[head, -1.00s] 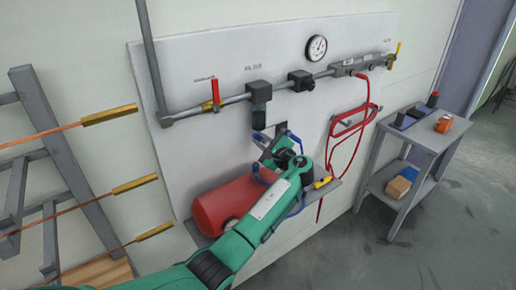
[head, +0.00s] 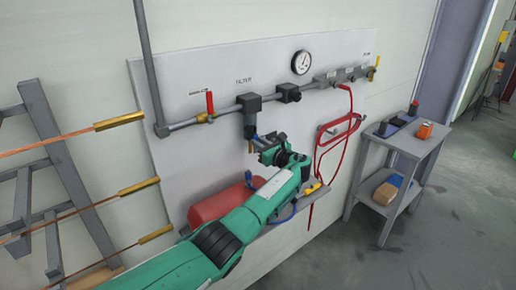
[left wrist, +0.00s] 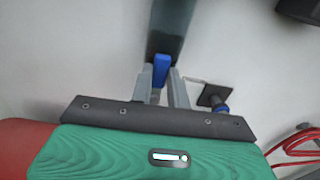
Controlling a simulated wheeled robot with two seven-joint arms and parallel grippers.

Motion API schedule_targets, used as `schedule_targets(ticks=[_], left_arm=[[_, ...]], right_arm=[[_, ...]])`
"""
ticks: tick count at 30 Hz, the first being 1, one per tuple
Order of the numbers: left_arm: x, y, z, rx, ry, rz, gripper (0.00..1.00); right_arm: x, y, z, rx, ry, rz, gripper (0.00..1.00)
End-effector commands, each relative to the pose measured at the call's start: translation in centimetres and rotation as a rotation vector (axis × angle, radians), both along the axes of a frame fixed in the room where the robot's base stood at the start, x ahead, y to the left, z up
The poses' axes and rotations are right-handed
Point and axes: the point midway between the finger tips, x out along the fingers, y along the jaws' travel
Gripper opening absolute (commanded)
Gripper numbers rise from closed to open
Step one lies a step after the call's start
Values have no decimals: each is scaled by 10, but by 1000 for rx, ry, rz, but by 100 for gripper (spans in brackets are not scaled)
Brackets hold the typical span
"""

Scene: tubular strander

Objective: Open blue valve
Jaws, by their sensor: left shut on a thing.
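The blue valve handle (left wrist: 161,70) shows in the left wrist view, between the two grey fingers of my left gripper (left wrist: 160,86). The fingers are shut on it. It sits at the lower end of the dark filter bowl (left wrist: 172,28). In the head view, my left gripper (head: 259,146) is just below the filter bowl (head: 250,125), and the gripper and arm hide most of the handle. My right gripper is not in view.
A red tank (head: 215,205) lies below, partly behind my left arm. A red-handled valve (head: 210,103) sits left on the pipe, with a gauge (head: 302,62) above. A red hose (head: 335,140) hangs to the right. A grey side table (head: 410,143) stands further right.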

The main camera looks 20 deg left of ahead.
Motion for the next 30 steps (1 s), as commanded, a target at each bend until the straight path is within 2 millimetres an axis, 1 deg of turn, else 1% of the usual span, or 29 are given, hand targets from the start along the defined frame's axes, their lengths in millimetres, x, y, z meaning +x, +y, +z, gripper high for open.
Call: schedule_targets(ticks=[7, 18, 19, 22, 30], left_arm=[[6, -1, -1, 21, 32, 0, 0], [6, -1, -1, 22, 36, 0, 0], [6, -1, -1, 22, 36, 0, 19], [6, -1, -1, 22, 36, 0, 39], [6, -1, -1, 21, 34, 0, 39]], right_arm=[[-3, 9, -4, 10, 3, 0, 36], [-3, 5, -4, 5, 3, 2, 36], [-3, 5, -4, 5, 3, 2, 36], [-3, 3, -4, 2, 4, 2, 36], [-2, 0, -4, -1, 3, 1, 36]])
